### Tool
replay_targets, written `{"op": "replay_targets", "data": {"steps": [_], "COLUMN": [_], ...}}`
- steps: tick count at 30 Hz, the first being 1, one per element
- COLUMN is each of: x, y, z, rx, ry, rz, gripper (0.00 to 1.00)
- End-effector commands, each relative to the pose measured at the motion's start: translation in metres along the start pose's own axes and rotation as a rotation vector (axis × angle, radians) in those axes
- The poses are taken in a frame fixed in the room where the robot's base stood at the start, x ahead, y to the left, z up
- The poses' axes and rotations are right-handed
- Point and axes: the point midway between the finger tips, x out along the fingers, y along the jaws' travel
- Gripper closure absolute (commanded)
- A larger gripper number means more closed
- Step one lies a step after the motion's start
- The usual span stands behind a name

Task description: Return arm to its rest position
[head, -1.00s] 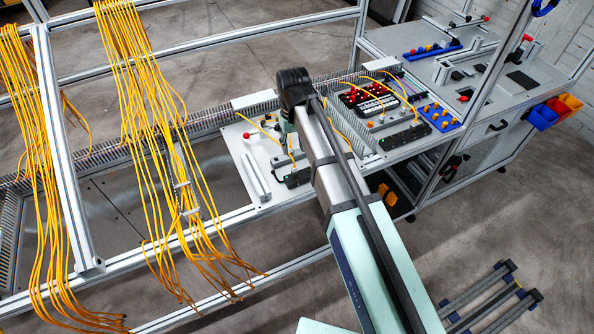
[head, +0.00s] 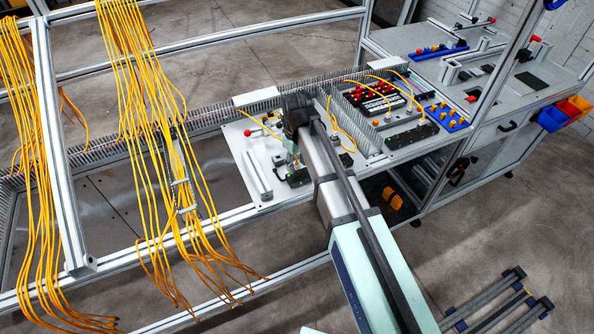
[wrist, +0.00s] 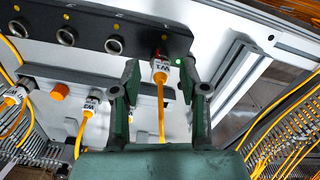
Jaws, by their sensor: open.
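My gripper (wrist: 160,75) is open in the wrist view, with one green finger on each side of a yellow cable's plug (wrist: 160,66). The plug has a white tag and sits at a socket of a black connector block (wrist: 90,32); a green light glows beside it. Gaps show between the fingers and the plug. In the head view my gripper (head: 291,162) points down at the black block (head: 296,177) on the light panel (head: 259,197). The arm partly hides this spot.
Yellow cables (head: 140,110) hang in bundles from the frame at left. Other cabled plugs (wrist: 88,108) sit close by in the wrist view. A red button (head: 247,132), a white duct box (head: 256,97) and a second panel with red connectors (head: 372,98) surround the arm.

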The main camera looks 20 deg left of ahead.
Motion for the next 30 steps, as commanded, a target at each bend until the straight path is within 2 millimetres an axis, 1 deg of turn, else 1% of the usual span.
{"op": "replay_targets", "data": {"steps": [1, 6, 17, 21, 30], "x": [0.0064, 0.0143, 0.016, 0.0161, 0.0162], "y": [-0.0001, 0.0, 0.0, 0.0, 0.0], "z": [0.0001, 0.0, -0.0001, 0.0, 0.0001], "rx": [0.0, 0.001, 0.001, 0.001, 0.001], "ry": [-0.001, 0.0, 0.001, 0.0, 0.0], "rz": [0.0, 0.0, 0.0, 0.0, 0.0], "gripper": [0.56, 0.56, 0.56, 0.98, 0.99]}}
